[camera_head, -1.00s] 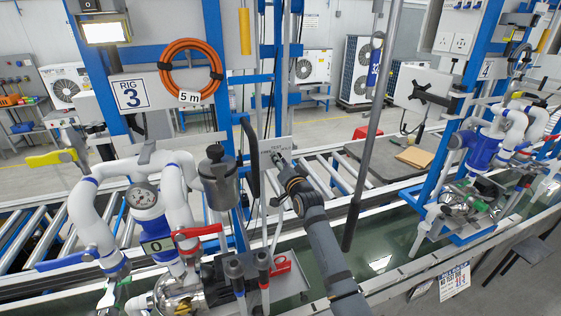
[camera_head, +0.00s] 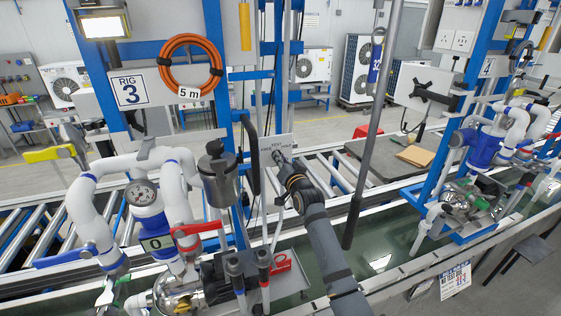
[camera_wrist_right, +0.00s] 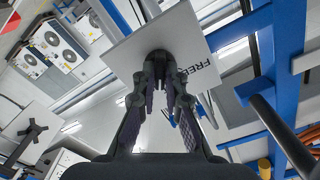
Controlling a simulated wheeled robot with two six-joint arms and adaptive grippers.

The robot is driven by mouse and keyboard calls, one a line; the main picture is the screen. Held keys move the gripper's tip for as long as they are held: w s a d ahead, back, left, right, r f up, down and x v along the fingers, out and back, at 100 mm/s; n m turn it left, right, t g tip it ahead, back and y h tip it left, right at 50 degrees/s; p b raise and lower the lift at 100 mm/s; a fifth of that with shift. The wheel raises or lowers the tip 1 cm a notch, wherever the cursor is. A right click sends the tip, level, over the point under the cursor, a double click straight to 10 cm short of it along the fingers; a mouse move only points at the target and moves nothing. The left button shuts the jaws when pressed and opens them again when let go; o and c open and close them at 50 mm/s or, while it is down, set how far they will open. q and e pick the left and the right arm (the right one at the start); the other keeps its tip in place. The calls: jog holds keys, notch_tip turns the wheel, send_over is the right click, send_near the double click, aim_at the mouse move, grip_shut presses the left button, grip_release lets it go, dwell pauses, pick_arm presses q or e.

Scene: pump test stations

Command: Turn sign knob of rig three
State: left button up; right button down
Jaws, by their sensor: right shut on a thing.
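The rig three sign (camera_head: 270,146) is a small white plate with black lettering. It stands right of the dark metal canister, and part of its face is hidden by my gripper. My right gripper (camera_head: 283,160) reaches up to the plate from the lower right. In the right wrist view the plate (camera_wrist_right: 128,52) is tilted and shows the word FREE. The dark round knob (camera_wrist_right: 160,57) is at the plate's middle. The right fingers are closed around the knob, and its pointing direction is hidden. My left gripper is in neither view.
The RIG 3 label (camera_head: 130,91) and an orange hose coil (camera_head: 190,68) are on the frame at left. White pipes with a red lever (camera_head: 198,230) stand left of my right arm. A grey hanging pole (camera_head: 364,150) is close on its right.

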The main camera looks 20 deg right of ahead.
jog(key=shift+a+n+b, duration=0.1)
jog(key=shift+n+b, duration=0.8)
jog(key=shift+n, duration=2.1)
jog(key=c, duration=1.4)
grip_release()
jog(key=s, duration=1.2)
jog(key=shift+d, duration=0.2)
